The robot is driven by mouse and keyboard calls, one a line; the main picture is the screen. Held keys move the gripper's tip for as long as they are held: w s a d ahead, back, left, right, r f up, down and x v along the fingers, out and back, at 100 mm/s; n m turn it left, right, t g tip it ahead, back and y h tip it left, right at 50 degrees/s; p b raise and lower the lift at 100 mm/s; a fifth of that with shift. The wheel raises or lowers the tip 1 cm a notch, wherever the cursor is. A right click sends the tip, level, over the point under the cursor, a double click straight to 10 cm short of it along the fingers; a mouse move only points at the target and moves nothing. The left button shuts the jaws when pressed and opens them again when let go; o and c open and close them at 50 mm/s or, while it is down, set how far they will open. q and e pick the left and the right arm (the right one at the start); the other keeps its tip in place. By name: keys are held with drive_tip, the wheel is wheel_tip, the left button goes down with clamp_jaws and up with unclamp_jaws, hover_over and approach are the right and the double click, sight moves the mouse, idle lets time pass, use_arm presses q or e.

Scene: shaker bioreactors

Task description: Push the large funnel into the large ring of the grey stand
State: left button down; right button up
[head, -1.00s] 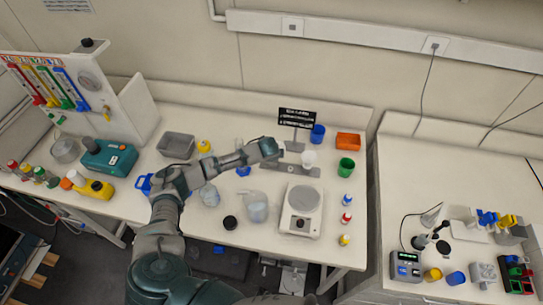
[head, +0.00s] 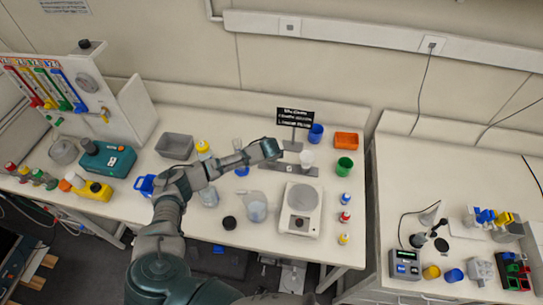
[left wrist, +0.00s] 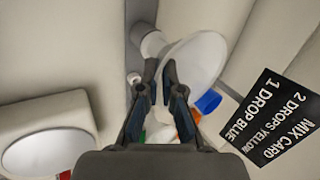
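The large funnel (left wrist: 197,58) is a white cone, tilted in the left wrist view, with its narrow stem toward the upper left. In the head view a white funnel-like shape (head: 306,157) shows above the grey stand (head: 300,169). My left gripper (head: 281,152) is just left of it. In the left wrist view my left gripper (left wrist: 160,72) has a gap between its fingertips, and the cone is beyond them. I see nothing held. The large ring cannot be made out, nor whether the funnel touches it. My right gripper is not in view.
A black mix card (head: 295,117) stands behind the grey stand. A blue cup (head: 316,133), an orange tray (head: 346,141) and a green cup (head: 344,166) are to the right. A white scale (head: 300,210) stands in front.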

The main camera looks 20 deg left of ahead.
use_arm(q)
drive_tip(key=shift+f, duration=0.15)
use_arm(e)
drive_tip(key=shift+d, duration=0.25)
use_arm(q)
drive_tip(key=shift+a+f, duration=0.1)
drive_tip(key=c, duration=1.3)
unclamp_jaws()
drive_tip(key=shift+o, duration=0.3)
drive_tip(key=shift+s+r, duration=0.15)
drive_tip(key=shift+r, duration=0.15)
drive_tip(key=v, duration=1.1)
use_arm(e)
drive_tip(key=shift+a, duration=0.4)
